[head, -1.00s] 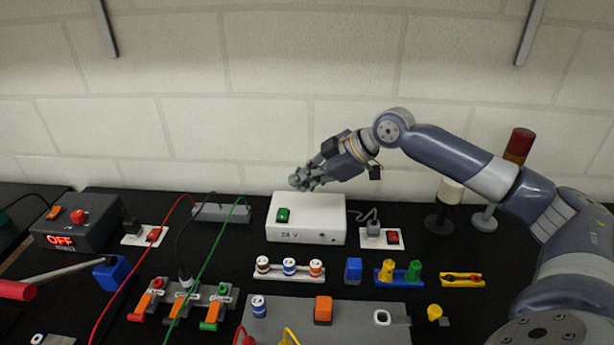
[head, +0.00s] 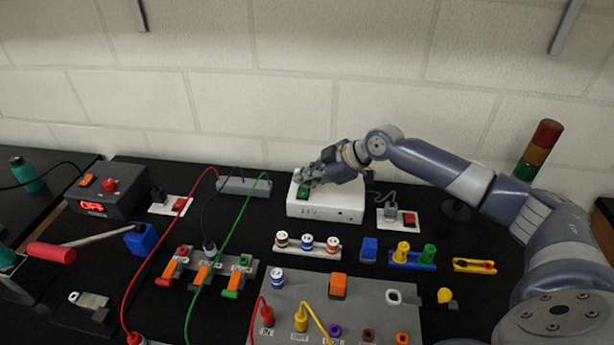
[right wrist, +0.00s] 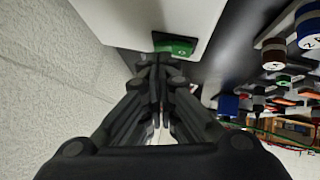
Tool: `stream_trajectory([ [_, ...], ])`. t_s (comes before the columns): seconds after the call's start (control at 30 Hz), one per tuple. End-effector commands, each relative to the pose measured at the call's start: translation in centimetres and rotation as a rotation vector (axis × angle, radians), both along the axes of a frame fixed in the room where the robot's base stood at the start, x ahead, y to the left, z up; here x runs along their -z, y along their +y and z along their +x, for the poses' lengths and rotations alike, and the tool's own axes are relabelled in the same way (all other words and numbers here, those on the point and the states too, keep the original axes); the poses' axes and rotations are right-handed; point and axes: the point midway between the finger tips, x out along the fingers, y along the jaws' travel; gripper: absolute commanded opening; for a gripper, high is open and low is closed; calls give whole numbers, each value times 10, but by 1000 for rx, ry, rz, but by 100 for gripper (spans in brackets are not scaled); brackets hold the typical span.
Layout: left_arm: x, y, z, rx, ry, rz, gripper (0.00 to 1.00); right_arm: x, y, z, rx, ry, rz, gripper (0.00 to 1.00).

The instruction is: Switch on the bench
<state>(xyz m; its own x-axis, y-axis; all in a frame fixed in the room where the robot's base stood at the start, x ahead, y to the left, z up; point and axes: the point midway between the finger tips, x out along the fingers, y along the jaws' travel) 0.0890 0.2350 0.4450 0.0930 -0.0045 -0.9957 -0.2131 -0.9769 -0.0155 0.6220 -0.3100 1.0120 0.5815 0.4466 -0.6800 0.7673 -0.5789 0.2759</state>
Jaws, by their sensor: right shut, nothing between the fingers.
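A white box marked 24 V (head: 325,206) stands at the back middle, with a green rocker switch (head: 303,192) on its top. My right gripper (head: 310,179) is shut and empty, its fingertips close over the switch. In the right wrist view the closed fingertips (right wrist: 155,62) are at the edge of the green switch (right wrist: 175,47); I cannot tell whether they touch. A black box (head: 125,204) at the back left has a display reading OFF (head: 92,206), a red mushroom button (head: 109,185) and an orange switch (head: 87,180). My left gripper is out of view.
White plates with red rocker switches stand left (head: 180,204) and right (head: 409,219) of the white box. A grey power strip (head: 243,186) lies at the back. A stack light (head: 538,150) stands back right.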

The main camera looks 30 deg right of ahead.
Motion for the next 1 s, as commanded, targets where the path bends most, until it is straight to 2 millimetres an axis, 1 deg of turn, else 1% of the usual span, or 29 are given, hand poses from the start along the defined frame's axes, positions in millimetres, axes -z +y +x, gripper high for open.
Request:
stream_trajectory([
  [0.23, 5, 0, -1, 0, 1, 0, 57, 7, -3, 5, 4, 65, 50, 0],
  [0.47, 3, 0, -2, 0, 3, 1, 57, 6, -4, 4, 3, 65, 45, 0],
  [0.83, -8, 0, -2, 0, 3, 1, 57, 4, 4, -7, 2, 67, 44, 0],
  [1.0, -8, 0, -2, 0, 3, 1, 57, 5, 6, -9, 2, 65, 44, 0],
])
